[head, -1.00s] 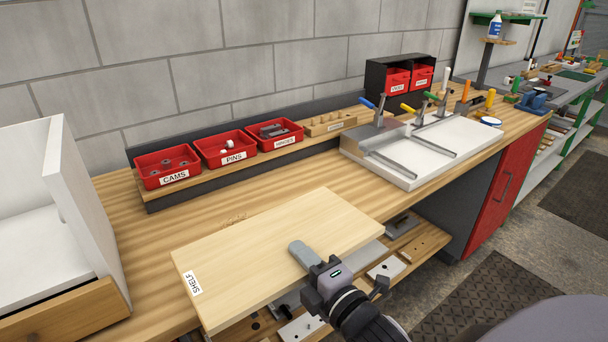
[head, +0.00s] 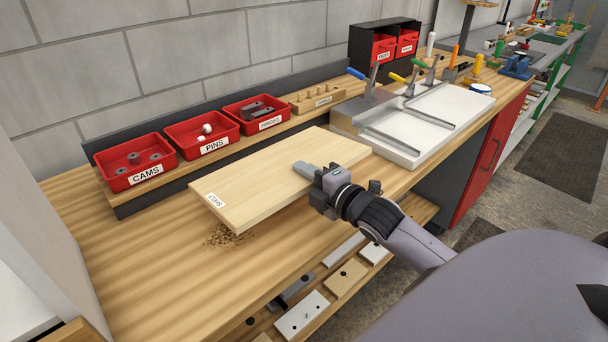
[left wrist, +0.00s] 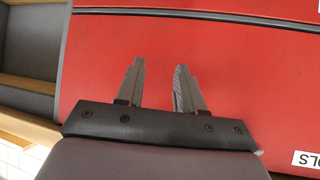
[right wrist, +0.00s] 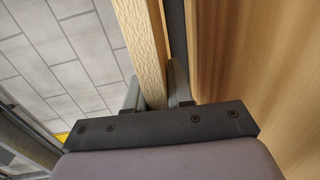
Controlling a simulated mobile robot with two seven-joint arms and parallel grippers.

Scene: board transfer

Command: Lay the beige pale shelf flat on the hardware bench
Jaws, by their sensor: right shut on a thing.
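The beige pale shelf (head: 270,182), marked SHELF, is held about level over the hardware bench (head: 140,260). My right gripper (head: 312,172) is shut on its front edge, towards the right end. In the right wrist view the shelf (right wrist: 140,45) is edge-on between the fingers (right wrist: 153,95). A dark gap shows there between the shelf and the bench top (right wrist: 240,50), so it looks raised off the wood. My left gripper (left wrist: 159,70) is open and empty in front of a red panel. It is outside the head view.
Red bins of cams (head: 135,165), pins (head: 202,138) and hinges (head: 259,116) stand on a riser behind the shelf. A white clamping jig (head: 425,120) is to the right. A patch of wood shavings (head: 228,235) lies under the shelf's near side. The bench's front left is clear.

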